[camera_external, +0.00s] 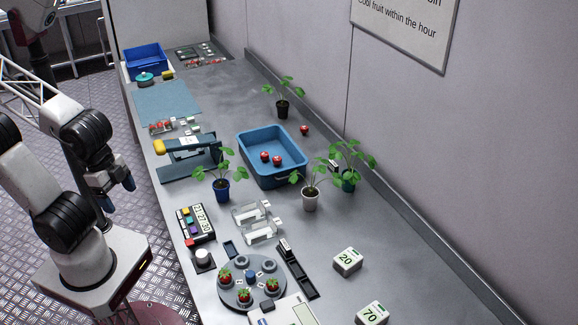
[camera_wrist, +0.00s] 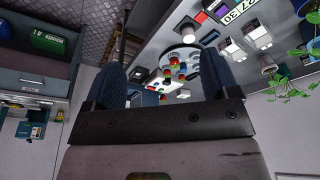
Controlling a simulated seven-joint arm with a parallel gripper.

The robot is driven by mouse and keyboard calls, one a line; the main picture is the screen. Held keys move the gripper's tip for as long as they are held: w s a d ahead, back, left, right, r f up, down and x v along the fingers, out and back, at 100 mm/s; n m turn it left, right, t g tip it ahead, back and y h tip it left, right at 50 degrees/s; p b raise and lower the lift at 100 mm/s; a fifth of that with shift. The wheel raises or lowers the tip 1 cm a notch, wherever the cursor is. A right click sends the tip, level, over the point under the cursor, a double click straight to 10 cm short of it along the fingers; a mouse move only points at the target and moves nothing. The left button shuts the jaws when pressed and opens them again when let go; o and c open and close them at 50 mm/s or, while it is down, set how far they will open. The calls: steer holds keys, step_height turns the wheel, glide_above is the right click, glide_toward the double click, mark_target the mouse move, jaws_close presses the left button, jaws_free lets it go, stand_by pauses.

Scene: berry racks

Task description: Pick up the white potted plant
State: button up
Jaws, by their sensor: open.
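The white potted plant (camera_external: 310,199) stands upright on the grey counter, right of the middle in the external view, with green leaves above its pale pot. It is just in front of the blue crate (camera_external: 270,178). My gripper (camera_external: 118,193) hangs off the counter's left side, far from the plant, with the counter's left edge between them. In the wrist view its two fingers (camera_wrist: 163,80) are apart with nothing held between them. Plant leaves (camera_wrist: 285,84) show at the right of the wrist view; I cannot tell whose they are.
A blue-potted plant (camera_external: 221,190) stands to the left of the white one, a green-potted plant (camera_external: 348,181) to its right and a black-potted plant (camera_external: 283,107) farther back. Clear stands (camera_external: 258,224), a round berry rack (camera_external: 251,282) and number blocks (camera_external: 347,261) are nearer. The counter's right front is partly clear.

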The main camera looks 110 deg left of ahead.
steer(key=shift+o, duration=0.6)
steer(key=m+g+y, duration=0.3)
steer(key=m+y, duration=0.8)
steer(key=m, duration=0.3)
glide_toward(308, 194)
steer(key=s+d+r, duration=0.3)
steer(key=s+d, duration=0.1)
steer(key=s, duration=0.5)
steer(key=w+a+f+m+y, duration=0.1)
steer(key=w+a+f, duration=0.1)
steer(key=w+a+f+m+t+y, duration=0.1)
steer(key=w+a+f+m, duration=0.1)
steer(key=w, duration=0.1)
steer(key=w+a+f+m, duration=0.2)
steer(key=w, duration=0.1)
steer(key=shift+f+t+y, duration=0.2)
steer(key=shift+t+y, duration=0.2)
steer(key=shift+a, duration=0.1)
steer(key=shift+x, duration=1.25)
